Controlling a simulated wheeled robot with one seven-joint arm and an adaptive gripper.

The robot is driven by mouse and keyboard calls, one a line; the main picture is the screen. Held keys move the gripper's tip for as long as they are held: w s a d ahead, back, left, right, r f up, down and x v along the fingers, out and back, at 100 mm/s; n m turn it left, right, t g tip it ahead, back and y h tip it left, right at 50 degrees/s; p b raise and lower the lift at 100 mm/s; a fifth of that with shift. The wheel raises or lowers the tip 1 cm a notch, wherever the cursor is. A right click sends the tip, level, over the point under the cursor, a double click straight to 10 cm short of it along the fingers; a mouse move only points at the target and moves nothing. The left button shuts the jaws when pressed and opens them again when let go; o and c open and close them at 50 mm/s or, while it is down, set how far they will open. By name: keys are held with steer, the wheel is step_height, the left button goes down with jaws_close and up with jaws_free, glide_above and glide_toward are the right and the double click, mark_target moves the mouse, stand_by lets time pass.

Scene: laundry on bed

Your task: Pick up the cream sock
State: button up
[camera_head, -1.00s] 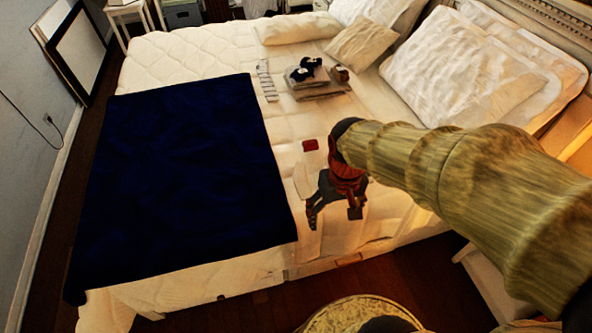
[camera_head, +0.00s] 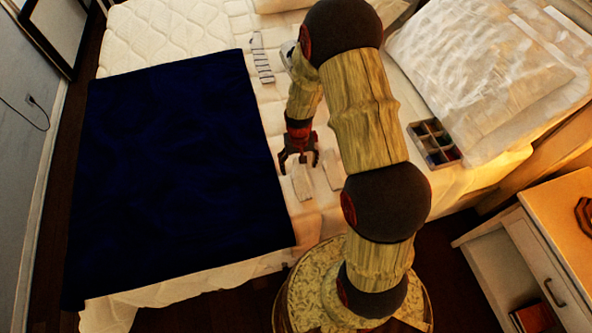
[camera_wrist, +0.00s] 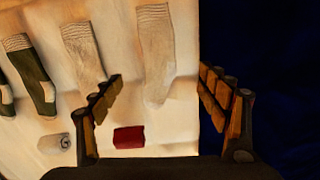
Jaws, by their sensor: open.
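A cream sock (camera_wrist: 155,55) with a ribbed cuff lies flat on the bed beside the navy blanket. In the wrist view it shows between my fingers, beyond their tips. In the head view this pale sock (camera_head: 302,182) lies just below my gripper (camera_head: 300,165). My gripper is open and empty; both fingers also show apart in the wrist view (camera_wrist: 160,74). A second pale sock (camera_wrist: 84,52) lies to the left in the wrist view and to the right in the head view (camera_head: 332,173). The gap between fingertips and sock is hard to judge.
The navy blanket (camera_head: 175,170) covers much of the bed. A dark green sock (camera_wrist: 36,75), a grey roll (camera_wrist: 54,142) and a red folded piece (camera_wrist: 129,137) lie nearby. A striped cloth (camera_head: 262,58), a compartment box (camera_head: 458,157) and a nightstand (camera_head: 560,215) stand clear of my gripper.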

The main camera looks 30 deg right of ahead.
mark_target(299, 176)
step_height(299, 176, down, 2)
steer(key=shift+w+f+b, duration=0.15)
steer(key=shift+b, duration=0.15)
steer(key=f, duration=0.2)
steer(key=f+b, duration=0.1)
steer(key=f, duration=0.2)
steer(key=shift+w+d+f+b, duration=0.1)
steer(key=shift+d+f+b, duration=0.15)
steer(key=shift+f+b, duration=0.1)
steer(key=shift+r, duration=0.1)
steer(key=shift+c, duration=1.2)
steer(key=c, duration=0.7)
steer(key=shift+c, duration=0.3)
